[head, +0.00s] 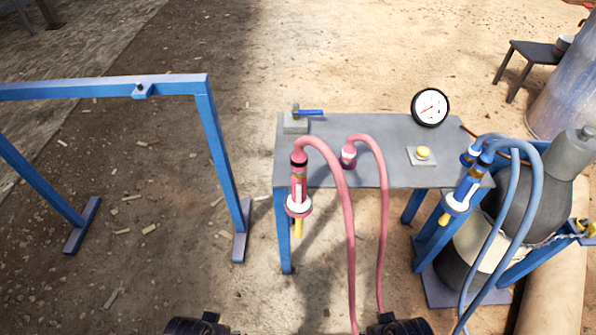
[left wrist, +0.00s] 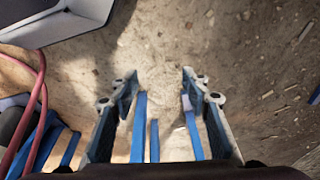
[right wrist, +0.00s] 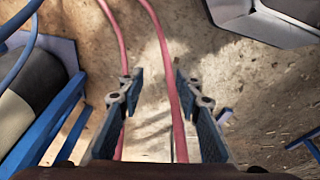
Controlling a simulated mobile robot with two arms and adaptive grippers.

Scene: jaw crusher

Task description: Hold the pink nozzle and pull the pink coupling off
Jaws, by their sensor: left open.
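The pink nozzle (head: 298,204) hangs upright at the left front edge of the grey table, with a pale collar and a yellow tip pointing down. The pink coupling (head: 299,160) sits on its top, with a pink hose (head: 337,180) arching away from it. A second pink hose ends in a pink fitting (head: 348,154) on the tabletop. My left gripper (left wrist: 160,84) is open and empty, with ground and blue bars below it. My right gripper (right wrist: 158,78) is open; a pink hose passes behind its fingers, apparently lower down. Both grippers are well short of the nozzle.
A blue frame (head: 219,150) stands left, with clear ground between.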

